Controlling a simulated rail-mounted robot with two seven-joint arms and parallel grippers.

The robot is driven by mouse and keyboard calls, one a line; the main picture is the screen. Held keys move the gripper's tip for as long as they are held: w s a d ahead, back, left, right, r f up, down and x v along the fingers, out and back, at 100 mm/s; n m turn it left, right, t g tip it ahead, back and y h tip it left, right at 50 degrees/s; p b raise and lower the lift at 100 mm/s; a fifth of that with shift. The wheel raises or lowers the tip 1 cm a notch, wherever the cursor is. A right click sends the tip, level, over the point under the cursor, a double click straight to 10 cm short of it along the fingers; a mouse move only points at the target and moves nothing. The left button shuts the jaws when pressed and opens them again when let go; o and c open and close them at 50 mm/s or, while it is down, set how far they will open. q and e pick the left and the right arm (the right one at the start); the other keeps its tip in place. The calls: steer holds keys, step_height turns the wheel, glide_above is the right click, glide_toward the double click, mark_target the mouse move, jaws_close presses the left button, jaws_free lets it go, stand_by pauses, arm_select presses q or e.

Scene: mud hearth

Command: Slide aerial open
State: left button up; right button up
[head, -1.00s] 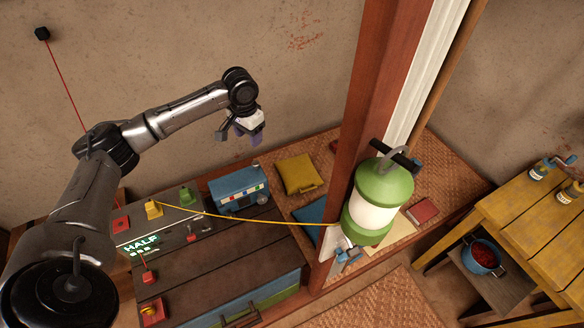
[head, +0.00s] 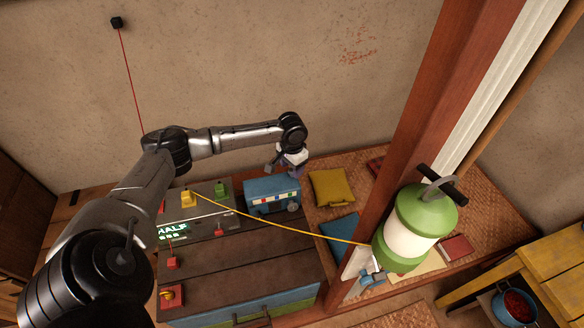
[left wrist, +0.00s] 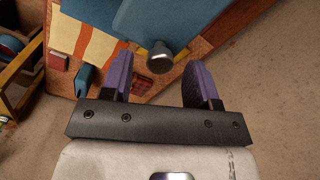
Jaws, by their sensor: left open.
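The blue radio (head: 272,197) with coloured buttons stands at the back of the dark wooden chest, and its blue casing (left wrist: 185,22) fills the top of the left wrist view. A grey round metal tip (left wrist: 160,56), apparently the aerial's end, shows between my left fingers in that view. In the head view my gripper hides the aerial. My left gripper (head: 290,168) is above the radio's back right corner. Its purple fingers (left wrist: 158,75) are open, one on either side of the tip, with gaps showing. My right gripper is not in view.
A green and white lantern (head: 408,235) hangs by the red-brown post (head: 430,100), right of the radio. A yellow cord (head: 290,232) runs from the chest to the post. The chest top (head: 235,268) carries small switches and a lit "HALF" sign.

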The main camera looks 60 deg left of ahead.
arm_select(q)
steer(key=shift+f, duration=0.45)
steer(key=shift+c, duration=0.4)
jaws_close()
